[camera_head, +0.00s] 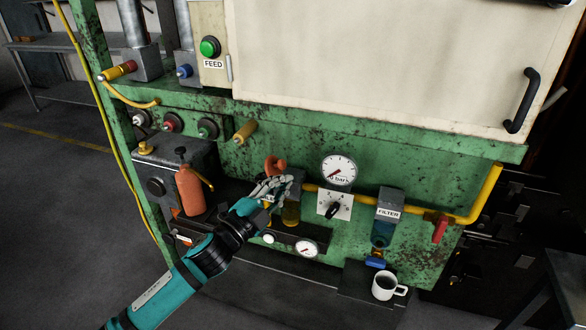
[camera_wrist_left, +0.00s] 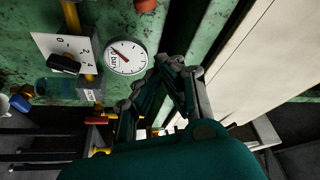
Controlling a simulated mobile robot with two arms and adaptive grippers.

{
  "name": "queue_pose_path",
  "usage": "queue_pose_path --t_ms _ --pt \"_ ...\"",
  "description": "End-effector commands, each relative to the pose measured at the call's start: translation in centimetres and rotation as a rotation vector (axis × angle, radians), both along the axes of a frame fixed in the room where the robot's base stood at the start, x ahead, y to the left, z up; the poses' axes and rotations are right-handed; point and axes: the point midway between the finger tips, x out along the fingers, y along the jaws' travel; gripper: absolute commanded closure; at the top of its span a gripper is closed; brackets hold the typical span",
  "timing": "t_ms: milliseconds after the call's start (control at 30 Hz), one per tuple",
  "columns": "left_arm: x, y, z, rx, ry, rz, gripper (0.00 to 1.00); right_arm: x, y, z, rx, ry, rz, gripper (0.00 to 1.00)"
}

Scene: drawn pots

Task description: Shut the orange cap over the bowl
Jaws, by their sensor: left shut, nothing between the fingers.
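The orange cap (camera_head: 275,165) stands tilted up against the green panel, just above my left gripper. An orange piece, probably the same cap, shows at the top edge of the wrist view (camera_wrist_left: 146,5). The amber see-through bowl (camera_head: 291,213) hangs below my left gripper's fingers, its upper part hidden by them. My left gripper (camera_head: 287,183) is shut and empty, in front of the panel between cap and bowl; its fingers also show in the wrist view (camera_wrist_left: 176,66). I cannot tell whether it touches the cap. My right gripper is not in view.
A pressure gauge (camera_head: 339,170) and a dial plate (camera_head: 335,206) sit right of the gripper. A filter (camera_head: 388,209), yellow pipe (camera_head: 478,209) and red lever (camera_head: 440,229) are further right. A red-orange bottle (camera_head: 189,190) stands left; a white mug (camera_head: 385,286) is below right.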

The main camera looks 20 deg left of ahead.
Motion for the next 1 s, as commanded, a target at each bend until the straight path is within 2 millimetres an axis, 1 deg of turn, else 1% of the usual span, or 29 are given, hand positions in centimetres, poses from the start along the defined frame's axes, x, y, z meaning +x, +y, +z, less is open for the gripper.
queue_pose_path --t_ms 33,67,200,333,400,500,600,767,1000 --pt "1.1 -0.4 0.6 -0.002 -0.002 0.001 1.0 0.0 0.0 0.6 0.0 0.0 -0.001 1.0" --pt "1.7 -0.6 0.8 -0.003 -0.003 0.001 1.0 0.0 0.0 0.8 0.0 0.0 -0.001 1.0" --pt "4.5 -1.8 1.3 -0.003 -0.001 0.0 1.0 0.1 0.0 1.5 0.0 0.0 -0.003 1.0" --pt "6.9 -2.7 1.7 -0.001 0.0 0.001 1.0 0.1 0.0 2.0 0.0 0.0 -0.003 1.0" --pt "6.9 -1.4 0.6 0.0 0.006 0.005 1.0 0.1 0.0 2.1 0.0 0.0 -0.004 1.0" --pt "6.9 -0.2 0.0 -0.001 0.004 0.002 1.0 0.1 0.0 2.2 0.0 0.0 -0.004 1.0" --pt "7.0 0.5 -0.4 -0.001 0.002 0.001 1.0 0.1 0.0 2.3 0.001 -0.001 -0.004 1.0" --pt "7.0 0.9 -0.7 -0.001 0.002 0.0 1.0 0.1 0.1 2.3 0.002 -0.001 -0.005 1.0" --pt "7.0 0.9 -0.7 -0.001 0.002 0.0 1.0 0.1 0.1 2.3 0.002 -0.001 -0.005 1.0"
